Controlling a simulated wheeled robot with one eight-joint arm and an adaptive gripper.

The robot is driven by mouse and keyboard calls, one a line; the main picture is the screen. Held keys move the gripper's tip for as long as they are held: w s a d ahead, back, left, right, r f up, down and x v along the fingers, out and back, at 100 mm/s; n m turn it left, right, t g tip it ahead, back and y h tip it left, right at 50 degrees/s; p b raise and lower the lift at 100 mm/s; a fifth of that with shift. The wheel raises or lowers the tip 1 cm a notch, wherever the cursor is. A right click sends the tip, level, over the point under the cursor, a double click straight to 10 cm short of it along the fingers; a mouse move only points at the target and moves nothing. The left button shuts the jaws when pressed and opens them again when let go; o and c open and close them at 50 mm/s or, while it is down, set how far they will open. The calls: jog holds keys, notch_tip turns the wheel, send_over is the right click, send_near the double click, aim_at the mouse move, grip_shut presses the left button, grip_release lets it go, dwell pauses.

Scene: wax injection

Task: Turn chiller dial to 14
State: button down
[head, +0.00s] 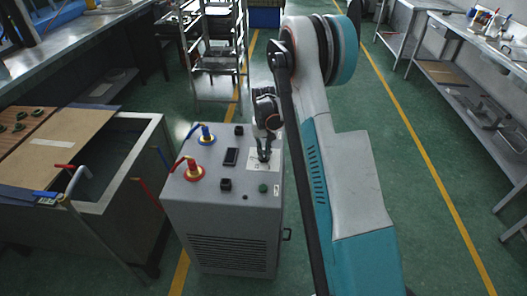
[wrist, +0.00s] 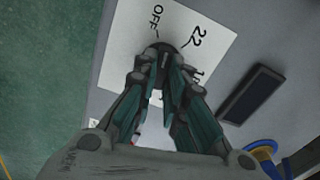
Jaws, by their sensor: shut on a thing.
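The chiller (head: 222,218) is a grey box with a slatted front, standing on the floor below my arm. On its top is a white label (head: 252,161), which fills the upper middle of the wrist view (wrist: 212,58). The label shows "OFF", "22" and part of another number beside my right finger. The black dial (wrist: 163,47) is mostly hidden between my fingertips. My gripper (wrist: 160,64) points down at the label and is shut on the dial; it also shows in the head view (head: 264,155). The dial's pointer cannot be made out.
A red fitting (head: 194,172) and a blue fitting (head: 206,136) with hoses stand on the chiller's left side. A black display (head: 231,156) and a green button (head: 263,188) are near the label. A grey tank (head: 142,160) stands close on the left. Green floor is open to the right.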

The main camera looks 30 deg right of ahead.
jog(key=m, duration=0.4)
jog(key=shift+d+m, duration=0.1)
jog(key=shift+m, duration=0.2)
jog(key=m, duration=0.3)
jog(key=shift+s+m, duration=0.1)
jog(key=shift+m, duration=0.3)
jog(key=m, duration=0.4)
jog(key=shift+s+b, duration=0.1)
jog(key=shift+b, duration=0.2)
jog(key=m, duration=0.8)
jog(key=shift+s+m, duration=0.15)
jog(key=shift+m, duration=0.15)
jog(key=m, duration=0.3)
jog(key=shift+m, duration=0.3)
jog(key=m, duration=0.3)
jog(key=shift+m, duration=0.3)
jog(key=shift+a+m, duration=0.2)
jog(key=shift+m, duration=1.6)
